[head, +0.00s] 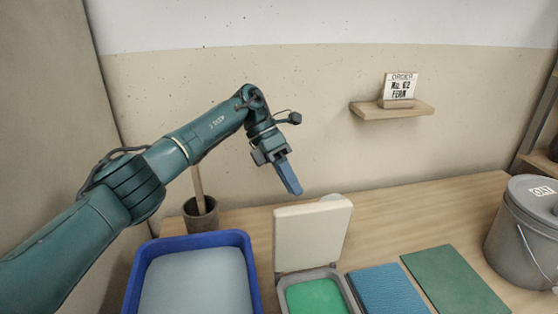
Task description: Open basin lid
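The basin (350,301) stands at the front middle of the table, with green glaze (315,298) inside. Its pale lid (312,236) is hinged at the back and stands upright, tilted slightly back, so the basin is uncovered. My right gripper is out of view.
A blue tub (253,262) with a grey-blue surface inside is left of the basin. A brown pot (201,216) holding a stick is behind it. A blue mat (388,291) and green mat (452,279) lie right. A lidded grey bucket (522,240) stands far right. A wall shelf (392,111) holds an order card (401,87).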

